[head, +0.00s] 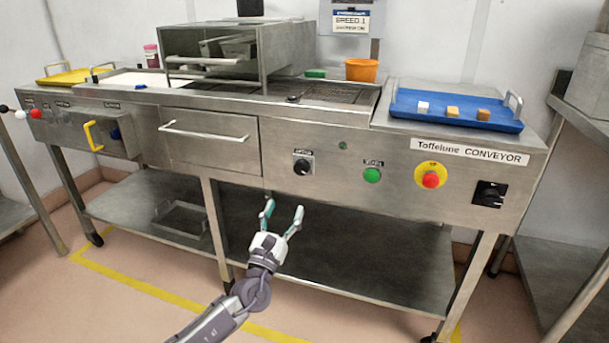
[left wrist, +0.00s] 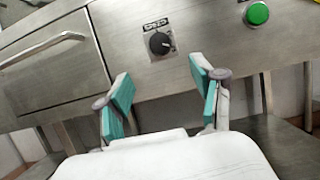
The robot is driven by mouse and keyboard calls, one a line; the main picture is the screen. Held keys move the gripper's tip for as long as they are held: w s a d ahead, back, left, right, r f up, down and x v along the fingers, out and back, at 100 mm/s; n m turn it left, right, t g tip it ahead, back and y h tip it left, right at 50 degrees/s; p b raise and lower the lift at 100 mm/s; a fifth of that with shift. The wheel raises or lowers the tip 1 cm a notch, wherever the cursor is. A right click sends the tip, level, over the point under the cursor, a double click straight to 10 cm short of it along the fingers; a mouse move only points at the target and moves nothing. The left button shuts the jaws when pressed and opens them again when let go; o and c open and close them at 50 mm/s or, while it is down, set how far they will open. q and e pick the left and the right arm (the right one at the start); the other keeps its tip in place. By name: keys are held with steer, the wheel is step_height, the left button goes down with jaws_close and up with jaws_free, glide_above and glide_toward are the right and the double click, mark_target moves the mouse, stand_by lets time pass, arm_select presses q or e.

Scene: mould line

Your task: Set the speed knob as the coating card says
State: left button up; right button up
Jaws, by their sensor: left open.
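The black knob (head: 302,166) sits on a light plate on the front panel of the steel conveyor machine, left of the green button. In the left wrist view the knob (left wrist: 159,43) is upper middle, with a label above it too small to read surely. Its pale pointer mark seems to face right. A card (head: 350,21) hangs at the top behind the machine; its large line seems to read "SPEED 1", the smaller print is unreadable. My left gripper (head: 283,210) is open and empty, below and in front of the knob, apart from it. My right gripper is not in view.
A green button (head: 372,175), red emergency stop (head: 431,180) and black rotary switch (head: 489,194) lie right of the knob. A drawer handle (head: 203,132) juts out to the left. A blue tray (head: 455,110) with small blocks stands on top. The panel around the knob is clear.

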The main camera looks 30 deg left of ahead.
mark_target(300, 172)
arm_select(q)
steer(key=x, duration=1)
steer(key=shift+w+a+b, duration=0.1)
steer(key=shift+b, duration=0.3)
steer(key=shift+x, duration=0.75)
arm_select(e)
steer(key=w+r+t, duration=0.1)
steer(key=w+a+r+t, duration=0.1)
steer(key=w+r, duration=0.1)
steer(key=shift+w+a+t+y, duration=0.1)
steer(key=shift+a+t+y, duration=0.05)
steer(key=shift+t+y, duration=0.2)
arm_select(q)
steer(key=shift+c, duration=0.2)
steer(key=c, duration=1.1)
